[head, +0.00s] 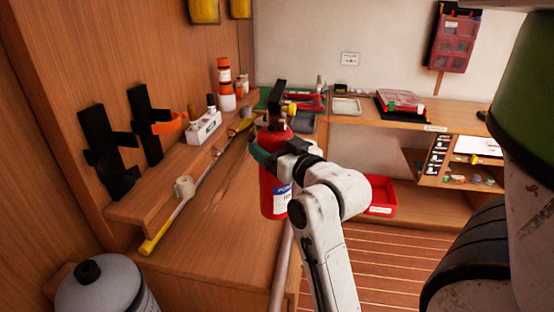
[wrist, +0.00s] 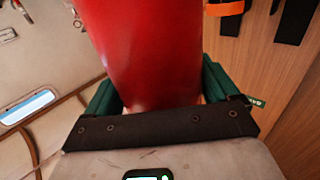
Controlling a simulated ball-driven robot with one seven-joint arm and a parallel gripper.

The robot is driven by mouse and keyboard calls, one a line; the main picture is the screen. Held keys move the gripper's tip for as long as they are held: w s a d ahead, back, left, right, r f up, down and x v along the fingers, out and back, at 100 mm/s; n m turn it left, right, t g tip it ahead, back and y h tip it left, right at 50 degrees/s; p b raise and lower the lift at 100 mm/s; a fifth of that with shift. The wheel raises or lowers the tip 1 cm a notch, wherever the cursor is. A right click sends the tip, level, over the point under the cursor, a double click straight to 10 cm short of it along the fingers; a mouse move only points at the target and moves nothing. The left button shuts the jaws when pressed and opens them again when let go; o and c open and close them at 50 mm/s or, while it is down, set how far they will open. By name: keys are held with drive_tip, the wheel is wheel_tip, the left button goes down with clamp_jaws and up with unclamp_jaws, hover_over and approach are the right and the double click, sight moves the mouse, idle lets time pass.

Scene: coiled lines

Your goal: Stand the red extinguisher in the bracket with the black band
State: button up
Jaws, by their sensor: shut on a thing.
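The red extinguisher (head: 270,185) is upright in my gripper in the head view, with a black handle on top and a white-blue label. My gripper (head: 268,150) is shut around its upper body. In the wrist view the red cylinder (wrist: 150,50) stands between the green fingers (wrist: 160,92). The bracket with the black band (head: 108,150) is fixed to the wooden wall at the left and looks empty. The extinguisher is well to its right, apart from it. The extinguisher's gap above the bench cannot be told.
A bracket with an orange band (head: 160,126) is beside the black-banded one. A grey canister (head: 100,288) stands at lower left.

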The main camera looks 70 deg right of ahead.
sight(270, 191)
drive_tip(key=w+d+f+p, duration=0.1)
drive_tip(key=w+d+f, duration=0.5)
drive_tip(key=w+f, duration=0.4)
drive_tip(key=shift+f, duration=0.85)
drive_tip(key=o, duration=1.8)
drive_tip(key=shift+f, duration=0.25)
drive_tip(key=b+v, duration=0.1)
drive_tip(key=v, duration=1.1)
drive_tip(key=shift+r+b, duration=0.1)
drive_tip(key=shift+b, duration=0.2)
